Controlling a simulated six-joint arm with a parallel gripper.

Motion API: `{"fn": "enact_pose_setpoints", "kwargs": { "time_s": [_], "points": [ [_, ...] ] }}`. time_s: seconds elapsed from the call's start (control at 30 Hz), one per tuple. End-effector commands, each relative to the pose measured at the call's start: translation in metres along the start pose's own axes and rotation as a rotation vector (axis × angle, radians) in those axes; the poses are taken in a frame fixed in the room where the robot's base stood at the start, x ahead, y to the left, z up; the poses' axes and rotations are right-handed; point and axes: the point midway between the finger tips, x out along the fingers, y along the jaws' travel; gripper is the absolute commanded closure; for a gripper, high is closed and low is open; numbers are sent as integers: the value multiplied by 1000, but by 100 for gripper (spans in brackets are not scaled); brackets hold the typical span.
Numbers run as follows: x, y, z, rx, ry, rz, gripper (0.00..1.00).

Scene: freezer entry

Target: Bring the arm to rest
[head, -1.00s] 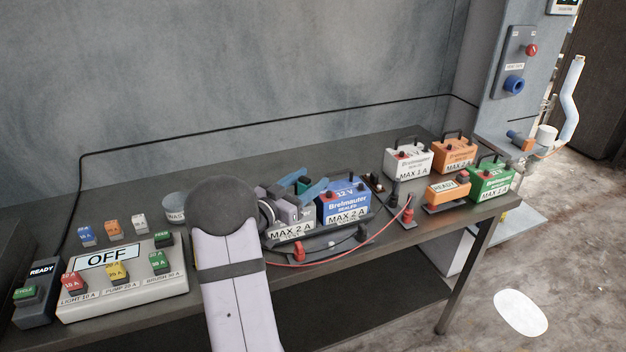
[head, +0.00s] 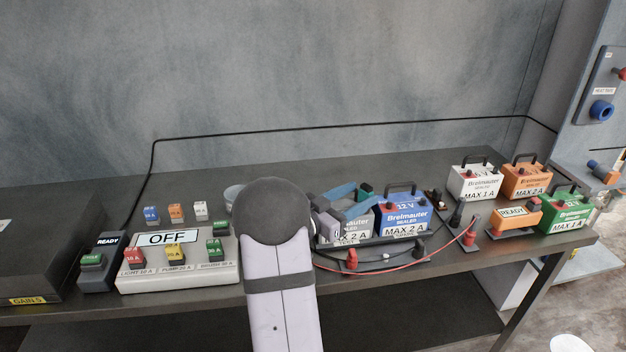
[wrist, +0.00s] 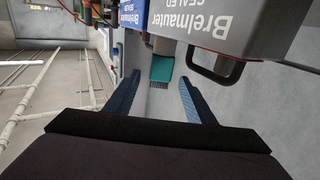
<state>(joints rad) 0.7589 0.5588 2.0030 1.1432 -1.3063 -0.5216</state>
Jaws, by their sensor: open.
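My arm rises from the bottom centre of the head view and bends over the bench. My gripper (head: 362,200) is over the left side of the blue 12 V battery (head: 407,218), beside a grey-white battery marked MAX 2 A (head: 357,228) that it partly hides. In the wrist view the two blue fingers of my gripper (wrist: 158,92) stand apart, with nothing held. A teal-green block (wrist: 162,68) shows in line with the gap, beyond the fingertips. Two Brelmauter battery faces, one grey (wrist: 220,25) and one blue (wrist: 131,14), fill the top of the wrist view.
A panel reading OFF (head: 186,262), with coloured blocks, stands left of my arm. A white battery (head: 474,181), an orange battery (head: 526,180), a green battery (head: 567,212) and an orange READY box (head: 515,217) stand right. Red and black cables run along the front edge.

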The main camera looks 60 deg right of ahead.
Motion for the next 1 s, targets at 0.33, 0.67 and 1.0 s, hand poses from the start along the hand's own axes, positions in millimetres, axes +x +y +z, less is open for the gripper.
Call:
{"fn": "enact_pose_setpoints", "kwargs": {
  "time_s": [0.33, 0.67, 1.0],
  "points": [
    [-11, 1, -36, 38, -12, 36, 50],
    [-149, -137, -70, 130, -300, -519, 50],
    [-361, -177, -26, -76, -659, -1121, 50]
  ]
}}
